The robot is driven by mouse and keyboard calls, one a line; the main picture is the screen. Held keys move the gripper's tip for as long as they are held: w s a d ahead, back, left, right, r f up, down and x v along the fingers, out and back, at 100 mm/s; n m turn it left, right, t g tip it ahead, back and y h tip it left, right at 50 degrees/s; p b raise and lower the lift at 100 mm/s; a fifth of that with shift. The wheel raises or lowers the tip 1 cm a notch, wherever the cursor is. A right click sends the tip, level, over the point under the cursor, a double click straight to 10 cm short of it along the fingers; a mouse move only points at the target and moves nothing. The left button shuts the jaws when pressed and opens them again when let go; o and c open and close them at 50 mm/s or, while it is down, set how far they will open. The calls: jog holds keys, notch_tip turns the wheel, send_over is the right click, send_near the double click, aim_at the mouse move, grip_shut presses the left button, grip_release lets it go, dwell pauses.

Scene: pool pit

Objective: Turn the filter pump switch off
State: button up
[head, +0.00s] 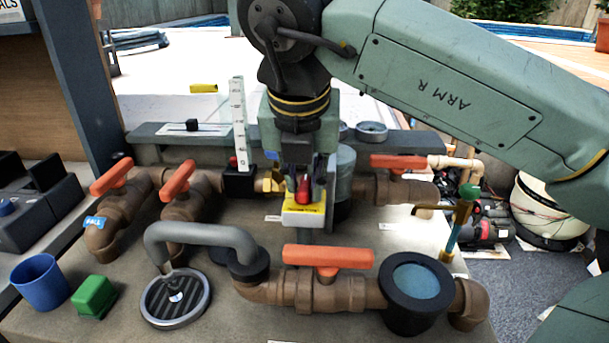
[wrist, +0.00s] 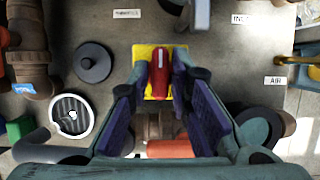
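In the wrist view, the yellow plate (wrist: 145,56) and the red lever (wrist: 181,61) show straight ahead. My gripper (head: 306,174) points down just above the switch. In the wrist view, my gripper (wrist: 164,88) is open, with its two purple-padded fingers on either side of the lever. A gap shows at the sides; I cannot tell whether a finger touches the lever. The writing on the yellow plate is too small to read.
Brown pipes with orange valve handles (head: 328,256) stand in front, to the left and to the right. A grey curved hose (head: 205,235), a white upright gauge (head: 239,120) and a brass valve (head: 462,212) stand near. A blue cup (head: 40,283) and green block (head: 93,297) sit front left.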

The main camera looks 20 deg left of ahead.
grip_shut()
jog(key=shift+n, duration=0.4)
jog(key=n+y, duration=0.1)
jog(key=n, duration=0.2)
jog(key=shift+w+d+g+b, duration=0.1)
jog(key=shift+g+b, duration=0.3)
jog(key=n+y, duration=0.1)
jog(key=n, duration=0.1)
jog(key=n+g, duration=0.1)
jog(key=n, duration=0.1)
jog(key=shift+r+n+y, duration=0.1)
jog(key=shift+n+y, duration=0.2)
jog(key=shift+y, duration=0.1)
jog(key=n+g+p, duration=0.1)
jog(key=n, duration=0.1)
jog(key=n+g+p, duration=0.1)
jog(key=n, duration=0.2)
jog(key=shift+w+d+y, duration=0.1)
jog(key=shift+w+y, duration=0.1)
jog(key=shift+y, duration=0.1)
jog(key=shift+w+n+g+p, duration=0.1)
jog(key=shift+n+g+p, duration=0.6)
jog(key=shift+n, duration=1.5)
